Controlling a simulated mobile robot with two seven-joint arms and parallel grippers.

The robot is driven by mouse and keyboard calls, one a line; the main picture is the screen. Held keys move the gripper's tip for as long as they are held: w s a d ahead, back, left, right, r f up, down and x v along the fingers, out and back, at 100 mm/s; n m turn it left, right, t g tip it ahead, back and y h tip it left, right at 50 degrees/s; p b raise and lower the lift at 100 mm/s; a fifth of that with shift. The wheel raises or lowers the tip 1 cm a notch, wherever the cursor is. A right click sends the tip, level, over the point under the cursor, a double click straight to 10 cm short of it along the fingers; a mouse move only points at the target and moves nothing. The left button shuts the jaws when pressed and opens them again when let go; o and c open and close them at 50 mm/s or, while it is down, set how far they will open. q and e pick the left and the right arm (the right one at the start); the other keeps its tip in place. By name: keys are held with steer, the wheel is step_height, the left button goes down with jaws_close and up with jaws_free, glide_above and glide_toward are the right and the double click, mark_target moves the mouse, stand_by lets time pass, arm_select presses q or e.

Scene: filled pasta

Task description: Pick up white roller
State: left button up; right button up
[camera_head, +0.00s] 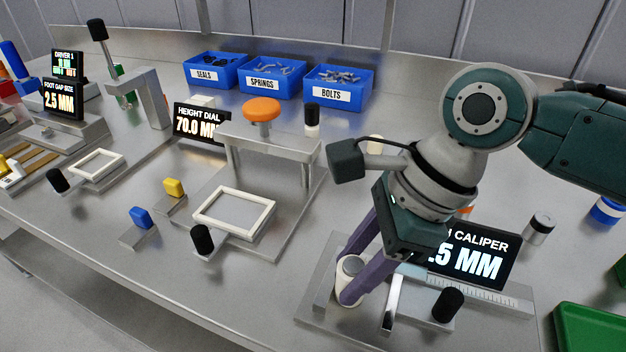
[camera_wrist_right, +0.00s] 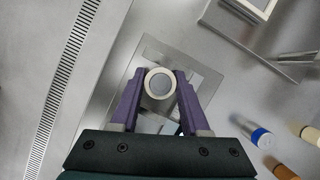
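The white roller (camera_head: 348,287) stands upright on the metal base plate of the caliper station, in the lower middle of the head view. Its round grey end faces up in the right wrist view (camera_wrist_right: 160,84). My right gripper (camera_head: 351,280) has its two purple fingers lowered on either side of the roller. The fingertips also flank the roller in the right wrist view (camera_wrist_right: 160,76). They look very close to its sides, but I cannot tell whether they press on it. My left gripper is in neither view.
The caliper display (camera_head: 478,254), a ruler strip (camera_head: 480,293) and a black knob (camera_head: 447,304) stand close right of the roller. A green tray (camera_head: 590,325) is at lower right. The height dial station (camera_head: 270,140) stands to the left; blue bins (camera_head: 275,80) are behind.

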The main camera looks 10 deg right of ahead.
jaws_close()
steer(key=shift+r, duration=0.15)
